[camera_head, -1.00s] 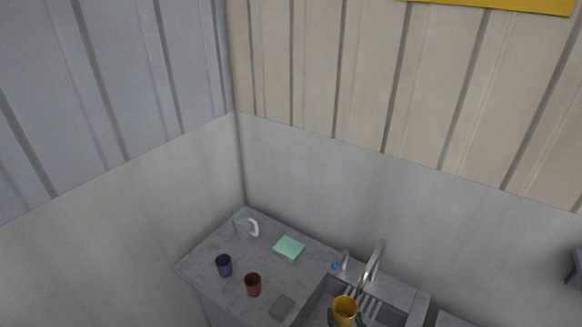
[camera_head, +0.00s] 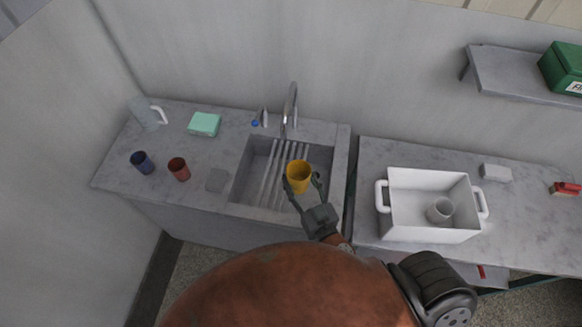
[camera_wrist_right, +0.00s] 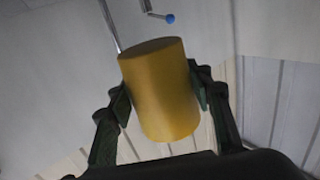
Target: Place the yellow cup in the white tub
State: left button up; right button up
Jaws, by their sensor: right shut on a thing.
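The yellow cup (camera_head: 299,177) is between the fingers of my right gripper (camera_head: 304,186), over the sink. The right wrist view shows the cup (camera_wrist_right: 160,90) filling the space between the two dark fingers, which touch its sides. My right gripper is shut on it. The white tub (camera_head: 400,222) stands on the counter to the right of the sink. It has a handle at each end, and a light grey cup (camera_head: 440,210) is inside it at the right. My left gripper is not in view.
The sink (camera_head: 245,180) has a tall faucet (camera_head: 293,105) behind it. On the left counter are a blue cup (camera_head: 142,162), a red-brown cup (camera_head: 179,169), a green sponge (camera_head: 204,124) and a pitcher (camera_head: 145,113). A shelf (camera_head: 510,77) with a green box (camera_head: 566,68) hangs above right.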

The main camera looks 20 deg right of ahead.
aim_at(398, 213)
jog(key=z, duration=0.55)
jog(key=k, duration=1.3)
jog(key=z, duration=1.2)
jog(key=i, duration=0.45)
jog(key=z, duration=0.55)
jog(key=i, duration=0.95)
jog(key=u, duration=0.4)
